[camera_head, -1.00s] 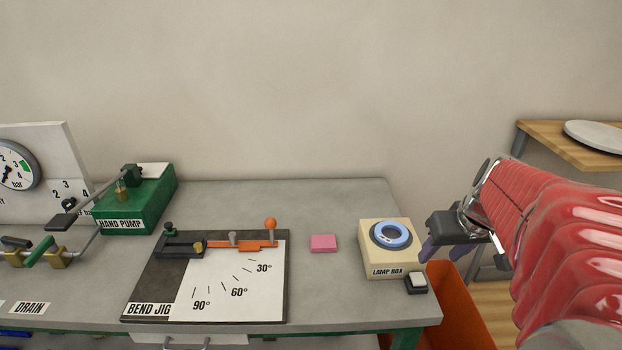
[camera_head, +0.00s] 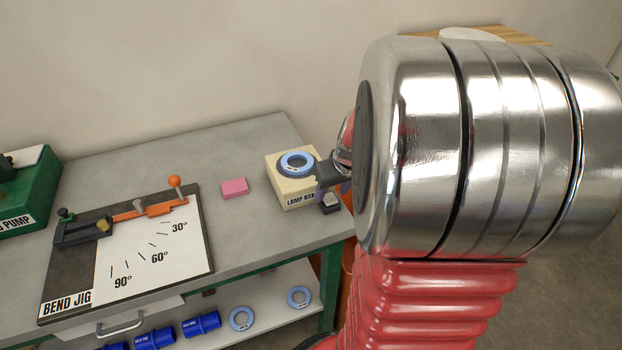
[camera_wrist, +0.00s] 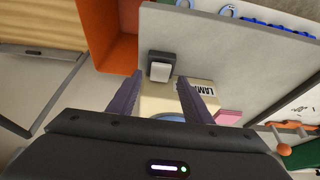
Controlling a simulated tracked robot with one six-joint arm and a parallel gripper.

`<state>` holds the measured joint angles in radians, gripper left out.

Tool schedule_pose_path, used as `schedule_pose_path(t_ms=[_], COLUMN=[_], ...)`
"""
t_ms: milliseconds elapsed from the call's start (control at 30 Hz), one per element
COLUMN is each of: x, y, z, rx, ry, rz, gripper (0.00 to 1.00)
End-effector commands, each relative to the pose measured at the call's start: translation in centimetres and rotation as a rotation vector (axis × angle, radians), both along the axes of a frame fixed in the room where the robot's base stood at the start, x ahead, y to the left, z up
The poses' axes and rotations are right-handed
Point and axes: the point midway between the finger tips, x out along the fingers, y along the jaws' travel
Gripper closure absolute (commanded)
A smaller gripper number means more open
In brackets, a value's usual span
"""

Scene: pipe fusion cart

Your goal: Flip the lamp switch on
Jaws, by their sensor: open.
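The lamp box (camera_head: 287,188) is a cream box with a blue ring (camera_head: 297,163) on top, at the bench's right end. The lamp switch (camera_head: 330,202) is a small dark block with a white rocker at the box's front right corner. In the wrist view the switch (camera_wrist: 160,68) shows its white rocker just beyond my fingertips. My gripper (camera_wrist: 157,84) is open and empty, its two purple fingers apart over the lamp box. In the head view my arm hides most of the gripper. Which way the rocker is tipped is too small to tell.
A pink block (camera_head: 234,188) lies left of the lamp box. The bend jig (camera_head: 130,245) lies further left with its orange lever. An orange bin (camera_wrist: 110,35) is beside the bench end. Pipe fittings and rings lie on the lower shelf (camera_head: 270,318).

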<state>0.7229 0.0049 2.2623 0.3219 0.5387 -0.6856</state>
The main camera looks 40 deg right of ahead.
Motion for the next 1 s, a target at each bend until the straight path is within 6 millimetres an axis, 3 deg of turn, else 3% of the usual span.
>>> schedule_pose_path(t_ms=[200,533,1000], x=[0.6,0.6,0.6], y=[-0.1,-0.2,-0.2], z=[-1.4,-1.6,-1.6], rx=[0.0,-0.002,-0.001], ry=[0.0,-0.001,0.0], rz=[0.001,0.001,0.0], gripper=[0.55,0.55,0.88])
